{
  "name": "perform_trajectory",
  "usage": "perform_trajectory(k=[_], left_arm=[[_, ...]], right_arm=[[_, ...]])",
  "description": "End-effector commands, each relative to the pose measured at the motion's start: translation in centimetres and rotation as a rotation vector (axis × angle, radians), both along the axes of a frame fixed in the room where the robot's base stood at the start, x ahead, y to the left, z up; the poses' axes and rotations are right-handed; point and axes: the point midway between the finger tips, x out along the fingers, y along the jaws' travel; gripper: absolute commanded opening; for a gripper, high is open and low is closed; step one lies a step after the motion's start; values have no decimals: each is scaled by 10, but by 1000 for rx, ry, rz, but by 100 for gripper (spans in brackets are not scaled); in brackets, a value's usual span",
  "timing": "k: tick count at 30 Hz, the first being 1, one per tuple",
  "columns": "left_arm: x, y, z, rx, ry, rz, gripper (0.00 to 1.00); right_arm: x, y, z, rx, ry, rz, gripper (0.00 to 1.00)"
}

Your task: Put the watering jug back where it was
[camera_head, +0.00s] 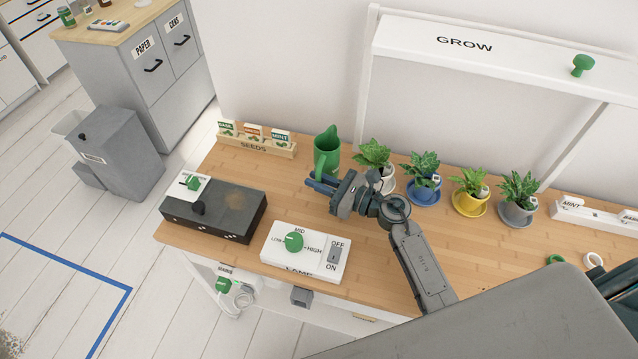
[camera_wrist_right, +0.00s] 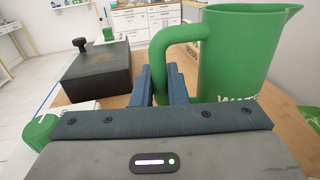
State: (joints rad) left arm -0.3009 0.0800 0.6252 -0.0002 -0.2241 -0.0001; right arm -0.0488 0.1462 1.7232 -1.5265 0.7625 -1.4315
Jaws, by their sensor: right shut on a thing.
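The green watering jug (camera_head: 327,150) stands at the back of the wooden desk, between the seed rack and the potted plants. It looks upright; I cannot tell whether its base touches the desk. My right gripper (camera_head: 318,184) reaches it from the front and is shut on its handle. In the right wrist view the jug's body (camera_wrist_right: 240,50) fills the upper right, and the two blue fingers (camera_wrist_right: 162,85) close around the handle (camera_wrist_right: 160,45). My left gripper does not show.
The seed rack (camera_head: 256,146) stands left of the jug. Several potted plants (camera_head: 424,185) on saucers stand to its right, under the white GROW shelf (camera_head: 465,45). A dark box (camera_head: 225,215) and the white lamp control panel (camera_head: 300,262) are at the front left. Bare desk lies between.

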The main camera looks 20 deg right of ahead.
Motion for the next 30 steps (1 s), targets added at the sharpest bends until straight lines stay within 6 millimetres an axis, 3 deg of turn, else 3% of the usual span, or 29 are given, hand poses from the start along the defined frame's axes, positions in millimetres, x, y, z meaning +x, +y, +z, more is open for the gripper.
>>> perform_trajectory(k=[5,13,25,26,27,29,30], left_arm=[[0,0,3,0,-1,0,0],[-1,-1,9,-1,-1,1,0],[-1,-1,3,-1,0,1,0],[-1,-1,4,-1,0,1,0],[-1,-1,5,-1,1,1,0],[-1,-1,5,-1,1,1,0],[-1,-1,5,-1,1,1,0]], right_arm=[[9,-4,-3,0,0,0,0],[9,-4,-34,1,1,-1,0],[8,-4,-40,0,-1,0,0],[8,-4,-40,0,0,0,17],[8,-4,-39,0,0,0,25],[8,-4,-39,0,0,0,35],[8,-4,-39,0,0,0,35]])
